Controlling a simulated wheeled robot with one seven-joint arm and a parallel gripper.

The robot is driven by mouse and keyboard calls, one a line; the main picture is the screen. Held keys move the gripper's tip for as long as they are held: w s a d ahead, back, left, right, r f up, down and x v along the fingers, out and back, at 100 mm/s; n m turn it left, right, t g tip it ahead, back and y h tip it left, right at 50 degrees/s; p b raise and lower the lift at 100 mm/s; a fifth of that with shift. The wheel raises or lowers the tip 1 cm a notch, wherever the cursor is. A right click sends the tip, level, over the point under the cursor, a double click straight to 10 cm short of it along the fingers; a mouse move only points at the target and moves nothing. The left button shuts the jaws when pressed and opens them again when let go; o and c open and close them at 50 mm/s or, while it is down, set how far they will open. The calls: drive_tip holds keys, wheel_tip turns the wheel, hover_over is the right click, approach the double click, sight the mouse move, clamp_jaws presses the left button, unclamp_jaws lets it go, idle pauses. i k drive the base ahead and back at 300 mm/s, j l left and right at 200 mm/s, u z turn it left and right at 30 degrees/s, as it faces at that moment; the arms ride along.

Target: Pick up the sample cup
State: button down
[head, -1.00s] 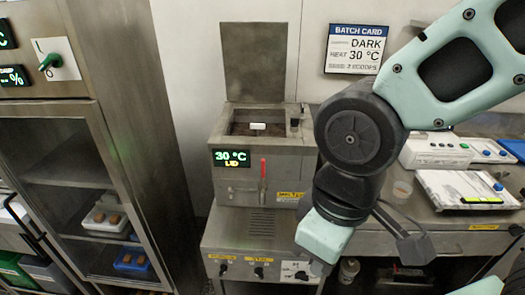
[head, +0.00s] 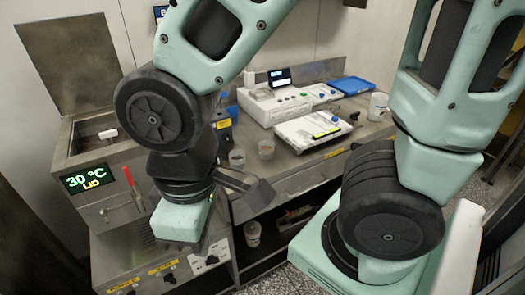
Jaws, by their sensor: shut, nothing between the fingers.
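Two small clear cups stand on the steel bench: one cup (head: 237,158) close behind my wrist, and another cup (head: 266,149) just right of it, with brownish contents. I cannot tell which is the sample cup. My gripper (head: 203,244) hangs low at the end of my arm, in front of the bench's left end; its fingers are mostly hidden behind my teal wrist. It is shut and empty, apart from both cups.
A melter (head: 98,205) with its lid up and a 30 °C display stands at left. On the bench (head: 335,150) are a white instrument (head: 275,105), a flat white device (head: 312,130), a blue tray (head: 352,85) and a white tub (head: 378,106). A shelf below holds a jar (head: 252,233).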

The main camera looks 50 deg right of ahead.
sight(267, 148)
drive_tip(key=z, duration=2.1)
drive_tip(key=i+l, duration=0.15)
drive_tip(key=l, duration=0.15)
drive_tip(key=i+l, duration=0.2)
drive_tip(key=l, duration=0.15)
drive_tip(key=i+l+u, duration=0.1)
drive_tip(key=l, duration=0.2)
drive_tip(key=i+l, duration=0.2)
drive_tip(key=l, duration=0.15)
drive_tip(key=i+u, duration=0.1)
drive_tip(key=u, duration=1.75)
drive_tip(key=l, duration=0.05)
